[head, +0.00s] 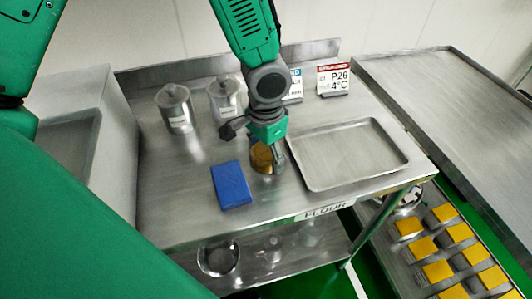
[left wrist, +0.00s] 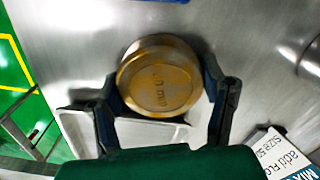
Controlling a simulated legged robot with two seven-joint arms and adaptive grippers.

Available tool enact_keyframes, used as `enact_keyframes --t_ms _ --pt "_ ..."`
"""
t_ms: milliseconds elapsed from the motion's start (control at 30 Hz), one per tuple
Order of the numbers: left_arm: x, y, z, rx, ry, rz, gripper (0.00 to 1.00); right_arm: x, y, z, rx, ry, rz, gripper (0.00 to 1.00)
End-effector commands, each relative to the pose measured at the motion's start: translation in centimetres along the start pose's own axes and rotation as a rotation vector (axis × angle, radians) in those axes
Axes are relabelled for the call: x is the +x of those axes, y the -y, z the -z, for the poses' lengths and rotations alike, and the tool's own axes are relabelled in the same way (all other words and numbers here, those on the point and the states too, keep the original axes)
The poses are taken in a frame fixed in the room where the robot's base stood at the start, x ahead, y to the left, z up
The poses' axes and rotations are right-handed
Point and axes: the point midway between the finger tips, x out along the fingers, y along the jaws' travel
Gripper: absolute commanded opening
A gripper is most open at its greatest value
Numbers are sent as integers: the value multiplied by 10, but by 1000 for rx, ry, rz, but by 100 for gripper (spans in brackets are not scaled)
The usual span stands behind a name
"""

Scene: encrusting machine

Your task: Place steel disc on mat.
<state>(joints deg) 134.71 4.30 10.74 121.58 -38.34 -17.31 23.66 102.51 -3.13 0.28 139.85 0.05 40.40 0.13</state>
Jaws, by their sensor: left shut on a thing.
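My left gripper (head: 267,158) is shut on a round metal disc (head: 261,160), taken here as the steel disc. In the left wrist view the disc (left wrist: 160,78) shows a brownish-gold face with blurred lettering, and the fingers of my left gripper (left wrist: 163,85) stand on both sides of it. A flat blue rectangular mat (head: 231,186) lies on the steel table, just left of and nearer than the disc. The disc is apart from the mat in the picture; I cannot tell whether it touches the table. My right gripper is not in view.
A shallow steel tray (head: 318,183) lies right of the disc. Two lidded canisters (head: 175,110) (head: 224,98) and a sign (head: 333,79) stand behind. The table's front edge carries a flour label (head: 324,209). A rack with yellow blocks (head: 438,271) is at lower right.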

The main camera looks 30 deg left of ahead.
Motion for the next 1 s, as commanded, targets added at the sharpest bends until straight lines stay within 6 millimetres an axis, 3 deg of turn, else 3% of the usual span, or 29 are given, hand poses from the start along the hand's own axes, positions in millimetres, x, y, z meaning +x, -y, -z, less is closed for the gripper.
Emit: enact_keyframes --t_ms 167,200,233,500,633,1000 --pt "1 1 -1 1 0 0 21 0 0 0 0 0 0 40" --pt "1 1 -1 1 0 -1 79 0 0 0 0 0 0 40" --pt "1 1 -1 1 0 -1 86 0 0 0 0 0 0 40" --pt "0 1 0 0 0 -1 86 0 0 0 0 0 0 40" --pt "-11 1 0 0 -2 0 86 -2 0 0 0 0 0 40" --pt "-87 1 1 -2 -5 0 86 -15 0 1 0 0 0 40"
